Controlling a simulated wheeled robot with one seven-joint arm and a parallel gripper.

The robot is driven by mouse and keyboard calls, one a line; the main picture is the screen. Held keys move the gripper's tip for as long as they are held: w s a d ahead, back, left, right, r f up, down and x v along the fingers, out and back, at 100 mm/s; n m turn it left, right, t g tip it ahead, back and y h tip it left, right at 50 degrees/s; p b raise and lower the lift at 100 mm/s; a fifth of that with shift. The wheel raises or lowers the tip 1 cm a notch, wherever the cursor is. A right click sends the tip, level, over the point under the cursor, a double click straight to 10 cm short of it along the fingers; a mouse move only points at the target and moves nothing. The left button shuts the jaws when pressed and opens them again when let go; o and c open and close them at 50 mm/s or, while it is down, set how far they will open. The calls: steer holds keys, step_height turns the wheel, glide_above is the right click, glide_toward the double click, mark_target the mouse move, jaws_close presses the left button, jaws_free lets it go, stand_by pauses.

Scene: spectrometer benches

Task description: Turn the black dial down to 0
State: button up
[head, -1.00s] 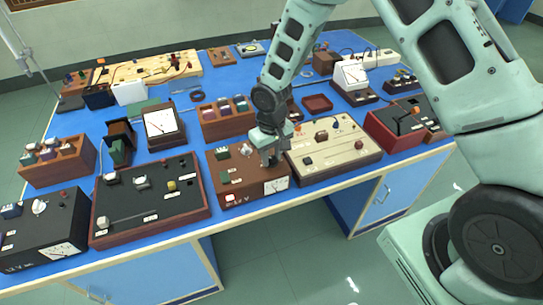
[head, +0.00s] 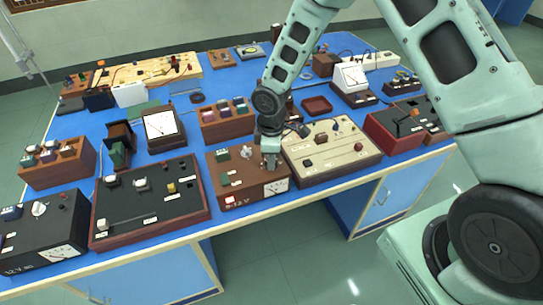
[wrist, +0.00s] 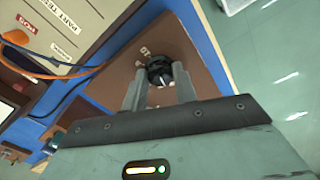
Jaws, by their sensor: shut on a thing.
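The black dial (wrist: 159,72) sits on a brown wooden panel (wrist: 185,45) in the wrist view. A light pointer mark shows on its face, and a small printed label lies beside it. My gripper (wrist: 158,80) has one finger on each side of the dial and is shut on it. In the head view my gripper (head: 271,161) reaches down to the right part of the brown box (head: 240,196) and hides the dial.
A cream panel (head: 340,155) stands close on the right, a dark panel (head: 150,205) on the left. Orange and blue cables (wrist: 50,72) run nearby.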

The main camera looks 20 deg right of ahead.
steer(key=shift+w+n, duration=0.1)
steer(key=shift+n, duration=1)
steer(key=o, duration=1)
steer(key=shift+c, duration=0.2)
step_height(320, 180, up, 18)
steer(key=b, duration=0.1)
steer(key=shift+f+b, duration=0.25)
steer(key=shift+b, duration=0.15)
